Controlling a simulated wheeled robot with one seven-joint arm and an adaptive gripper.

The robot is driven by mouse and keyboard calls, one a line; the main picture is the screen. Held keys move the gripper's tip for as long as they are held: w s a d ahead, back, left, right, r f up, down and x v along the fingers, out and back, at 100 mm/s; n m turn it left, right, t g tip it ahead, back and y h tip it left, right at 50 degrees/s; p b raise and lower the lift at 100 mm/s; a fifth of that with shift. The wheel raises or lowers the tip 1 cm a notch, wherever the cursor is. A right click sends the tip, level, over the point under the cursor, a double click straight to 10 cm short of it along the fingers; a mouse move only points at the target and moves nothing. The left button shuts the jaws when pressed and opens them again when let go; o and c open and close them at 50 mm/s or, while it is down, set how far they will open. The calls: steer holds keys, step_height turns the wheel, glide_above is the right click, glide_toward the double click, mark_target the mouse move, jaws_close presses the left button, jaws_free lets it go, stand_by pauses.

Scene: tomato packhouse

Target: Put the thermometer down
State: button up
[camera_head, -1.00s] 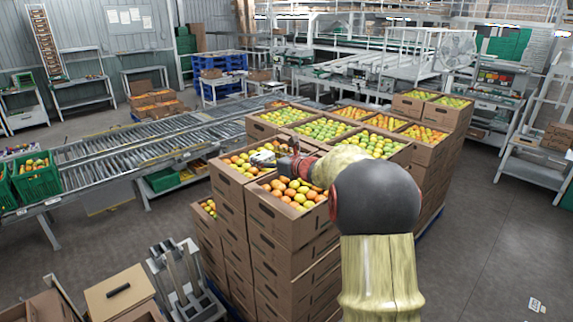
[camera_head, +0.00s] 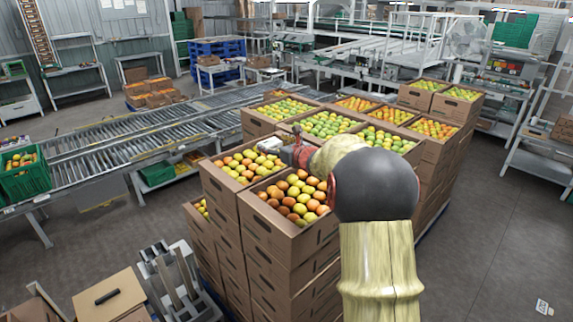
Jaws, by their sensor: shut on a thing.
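My gripper (camera_head: 279,147) is small and partly hidden at the end of my arm. It is above the far right corner of the left front fruit box (camera_head: 227,190). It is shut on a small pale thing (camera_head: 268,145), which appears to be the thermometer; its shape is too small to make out. I cannot tell whether the pale thing touches the fruit or box behind it. My arm covers part of the boxes behind the right front box (camera_head: 290,238).
Stacked cardboard boxes of tomatoes fill the middle, with more boxes (camera_head: 330,124) behind. A roller conveyor (camera_head: 150,145) runs behind and left, with a green crate (camera_head: 24,185) at its near end.

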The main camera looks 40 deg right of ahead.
steer(key=shift+d+f, duration=0.1)
steer(key=shift+d, duration=0.15)
steer(key=p, duration=0.3)
glide_above(299, 200)
steer(key=w, duration=0.2)
steer(key=f, duration=0.7)
steer(key=shift+s+f, duration=0.2)
steer(key=shift+s+d+f, duration=0.1)
steer(key=shift+s+f, duration=0.2)
steer(key=shift+f, duration=0.2)
steer(key=f, duration=0.1)
steer(key=f+p, duration=0.1)
steer(key=f, duration=0.2)
steer(key=shift+s, duration=0.3)
steer(key=shift+s+r, duration=0.1)
steer(key=shift+s, duration=0.05)
steer(key=o, duration=0.7)
steer(key=shift+f, duration=0.2)
steer(key=o, duration=0.4)
steer(key=shift+r, duration=0.1)
